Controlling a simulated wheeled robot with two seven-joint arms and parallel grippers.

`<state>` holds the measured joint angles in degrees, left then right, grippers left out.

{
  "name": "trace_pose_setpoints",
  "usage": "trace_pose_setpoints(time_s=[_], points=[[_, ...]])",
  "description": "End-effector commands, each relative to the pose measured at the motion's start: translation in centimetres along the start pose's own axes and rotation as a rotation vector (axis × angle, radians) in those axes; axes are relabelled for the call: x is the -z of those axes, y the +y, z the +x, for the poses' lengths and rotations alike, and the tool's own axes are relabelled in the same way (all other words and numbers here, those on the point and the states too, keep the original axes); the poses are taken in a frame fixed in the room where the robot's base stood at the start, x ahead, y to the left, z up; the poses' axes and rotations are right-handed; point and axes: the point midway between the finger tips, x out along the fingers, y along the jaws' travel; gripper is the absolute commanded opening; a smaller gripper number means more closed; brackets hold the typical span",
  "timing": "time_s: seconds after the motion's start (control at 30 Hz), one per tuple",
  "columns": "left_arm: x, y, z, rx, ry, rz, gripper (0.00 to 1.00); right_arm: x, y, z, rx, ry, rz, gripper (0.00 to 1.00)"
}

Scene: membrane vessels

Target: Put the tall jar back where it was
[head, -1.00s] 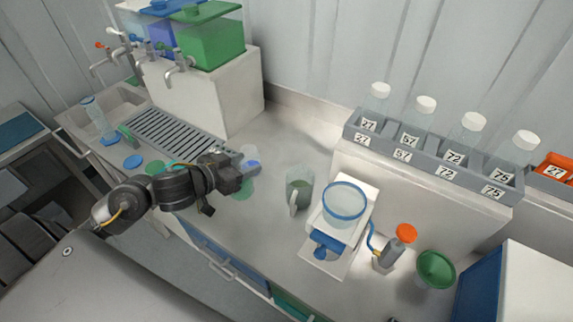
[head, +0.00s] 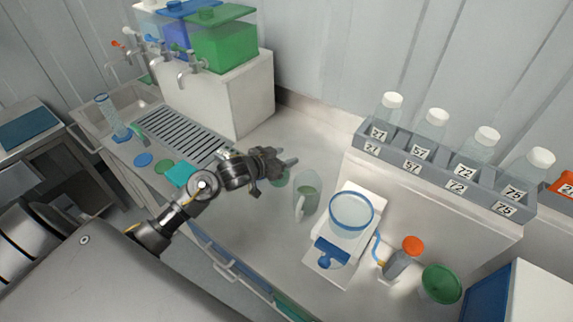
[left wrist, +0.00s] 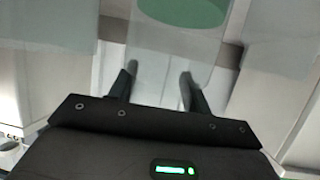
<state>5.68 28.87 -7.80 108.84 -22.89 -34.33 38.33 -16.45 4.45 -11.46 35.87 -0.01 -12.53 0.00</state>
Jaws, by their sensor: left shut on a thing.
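Another tall clear jar (head: 103,110) stands at the far left, near the sink. My right gripper is not in view.
A balance-like white stand with a blue-rimmed bowl (head: 351,212) is right of the jug. An orange-capped bottle (head: 405,255) and a green funnel (head: 440,283) stand further right. A grey rack (head: 440,165) holds several white-capped bottles. Coloured tanks (head: 225,45) stand behind the draining grid (head: 180,133).

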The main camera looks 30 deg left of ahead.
Motion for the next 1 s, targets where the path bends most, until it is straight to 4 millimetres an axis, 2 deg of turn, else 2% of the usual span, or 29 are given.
trace_pose_setpoints(time_s=[0.1,0.3,0.37,0.6,0.97,1.0], points=[[-0.5,-0.1,1.2,0.000,0.001,-0.003,0.18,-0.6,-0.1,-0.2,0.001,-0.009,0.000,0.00],[-0.8,-0.2,1.6,0.000,0.001,0.000,0.18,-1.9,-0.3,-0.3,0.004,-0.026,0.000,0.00],[-1.0,-0.2,2.0,0.000,0.001,-0.002,0.18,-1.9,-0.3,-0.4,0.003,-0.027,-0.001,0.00],[-3.6,-0.3,3.2,0.001,0.000,-0.002,0.18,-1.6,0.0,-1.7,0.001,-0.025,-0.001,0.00],[-4.1,-0.2,3.4,0.000,0.002,0.000,0.18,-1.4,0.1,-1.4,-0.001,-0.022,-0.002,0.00],[-4.2,-0.2,3.4,0.000,0.001,-0.001,0.50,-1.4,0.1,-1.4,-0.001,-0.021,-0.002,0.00]])
